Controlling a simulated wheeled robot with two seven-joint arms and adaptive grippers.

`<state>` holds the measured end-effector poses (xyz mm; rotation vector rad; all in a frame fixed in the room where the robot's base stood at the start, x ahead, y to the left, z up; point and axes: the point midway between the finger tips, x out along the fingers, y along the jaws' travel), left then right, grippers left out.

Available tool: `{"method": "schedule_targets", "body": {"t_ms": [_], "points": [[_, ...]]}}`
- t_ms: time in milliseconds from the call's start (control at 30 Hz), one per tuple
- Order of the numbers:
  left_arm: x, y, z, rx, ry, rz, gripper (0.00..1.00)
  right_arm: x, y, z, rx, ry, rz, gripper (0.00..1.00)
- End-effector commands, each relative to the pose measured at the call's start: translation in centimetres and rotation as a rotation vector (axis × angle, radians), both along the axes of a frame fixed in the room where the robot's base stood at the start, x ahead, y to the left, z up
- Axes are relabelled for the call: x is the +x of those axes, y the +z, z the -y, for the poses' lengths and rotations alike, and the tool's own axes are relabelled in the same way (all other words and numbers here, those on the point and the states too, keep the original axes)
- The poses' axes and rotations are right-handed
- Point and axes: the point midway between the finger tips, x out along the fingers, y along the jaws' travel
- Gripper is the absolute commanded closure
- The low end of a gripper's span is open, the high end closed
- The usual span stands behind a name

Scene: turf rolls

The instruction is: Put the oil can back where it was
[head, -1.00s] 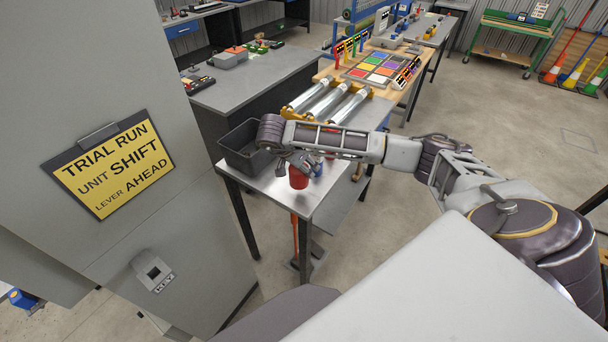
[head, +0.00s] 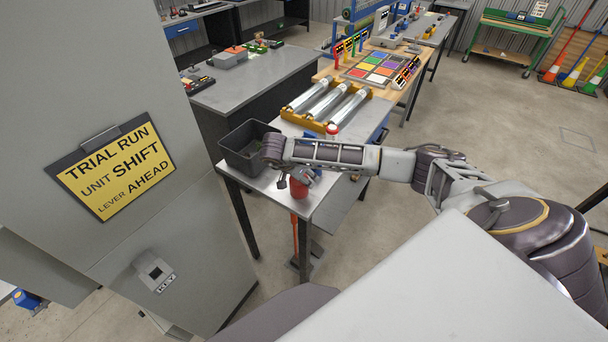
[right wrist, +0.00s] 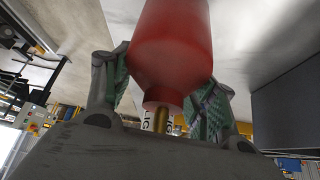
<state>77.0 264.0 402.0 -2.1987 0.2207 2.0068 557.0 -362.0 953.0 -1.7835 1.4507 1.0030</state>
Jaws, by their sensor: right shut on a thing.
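The oil can (head: 300,188) is red. It is over the near right corner of the narrow steel table (head: 268,182) in the head view. My right gripper (head: 291,174) is shut on it, partly covering its top. In the right wrist view the red can body (right wrist: 172,45) fills the upper middle, between the two green-padded fingers of my right gripper (right wrist: 165,85). Its narrow neck points toward the palm. I cannot tell whether the can's base touches the table. My left gripper is not in view.
A dark open bin (head: 243,150) stands at the table's left end. Metal rollers in a yellow rack (head: 325,104) lie behind, with a red-and-white container (head: 332,131) near them. The grey cabinet with a yellow sign (head: 114,165) stands to the left.

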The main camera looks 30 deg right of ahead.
Motion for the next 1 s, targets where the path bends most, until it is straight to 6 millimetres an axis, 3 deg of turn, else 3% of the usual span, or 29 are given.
{"method": "schedule_targets", "body": {"t_ms": [200,233,367,767,1000], "points": [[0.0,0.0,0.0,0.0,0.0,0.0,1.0,0.0,0.0,0.0,0.0,0.0,0.002,1.0],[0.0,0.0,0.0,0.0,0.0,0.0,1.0,0.0,-0.1,0.0,0.0,0.001,0.001,0.39],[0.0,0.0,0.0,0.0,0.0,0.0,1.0,0.0,-0.1,0.0,0.0,0.001,0.001,0.22],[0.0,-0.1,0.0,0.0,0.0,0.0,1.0,0.0,0.0,-0.1,0.0,0.001,0.001,0.21],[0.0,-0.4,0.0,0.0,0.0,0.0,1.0,0.0,1.1,-0.8,0.002,0.002,0.003,0.21]]}}
